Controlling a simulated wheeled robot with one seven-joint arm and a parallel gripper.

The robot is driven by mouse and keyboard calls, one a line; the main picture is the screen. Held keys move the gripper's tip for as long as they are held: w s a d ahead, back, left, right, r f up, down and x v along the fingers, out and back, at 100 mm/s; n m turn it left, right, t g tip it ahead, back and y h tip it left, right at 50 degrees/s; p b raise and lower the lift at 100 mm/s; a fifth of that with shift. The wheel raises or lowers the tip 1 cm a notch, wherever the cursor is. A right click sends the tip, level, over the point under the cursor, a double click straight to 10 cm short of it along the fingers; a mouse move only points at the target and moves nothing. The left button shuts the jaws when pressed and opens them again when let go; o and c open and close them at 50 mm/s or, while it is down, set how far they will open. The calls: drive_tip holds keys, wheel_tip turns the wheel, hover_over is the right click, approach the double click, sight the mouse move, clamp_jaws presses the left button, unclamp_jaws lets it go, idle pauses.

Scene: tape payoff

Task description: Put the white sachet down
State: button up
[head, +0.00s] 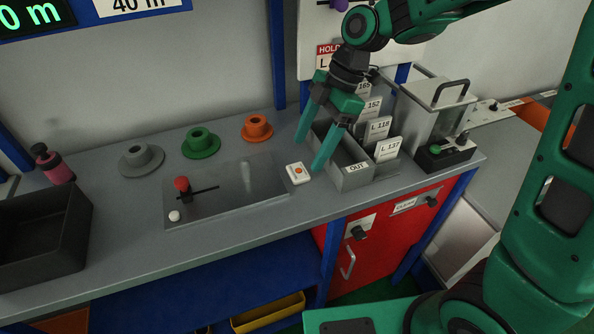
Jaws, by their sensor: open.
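The white sachet (298,173), with an orange mark on it, lies on the grey counter, just right of the metal plate with the slider. My gripper (309,156) is open, its two green fingers pointing down above the counter. One finger is to the upper left and the other to the lower right, close beside the sachet in the picture. Nothing shows between the fingers that they grip. I cannot tell exactly how high the fingertips are over the counter.
A grey bin marked OUT (353,178) and several upright label cards (387,149) stand right of the gripper. The slider plate (225,190) with a red knob lies left. Grey, green (201,143) and orange flanged pieces stand behind. A dark tray (40,240) sits far left.

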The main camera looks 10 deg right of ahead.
sight(298, 170)
drive_tip(key=shift+s+x, duration=0.15)
drive_tip(key=shift+x, duration=1.1)
drive_tip(key=shift+s+x, duration=0.15)
drive_tip(key=shift+x, duration=1.1)
drive_tip(key=c, duration=1.2)
drive_tip(key=shift+r, duration=0.2)
drive_tip(key=r, duration=0.4)
drive_tip(key=shift+s+a+r, duration=0.1)
drive_tip(key=shift+a+r, duration=0.05)
drive_tip(key=shift+a, duration=0.05)
drive_tip(key=s+a+r, duration=0.2)
drive_tip(key=a, duration=0.1)
drive_tip(key=s+a+r, duration=0.2)
drive_tip(key=s, duration=0.1)
drive_tip(key=s+a+r, duration=0.2)
drive_tip(key=a, duration=0.1)
drive_tip(key=shift+s+a+r, duration=0.2)
drive_tip(key=shift+s+a, duration=0.05)
drive_tip(key=shift+a, duration=0.05)
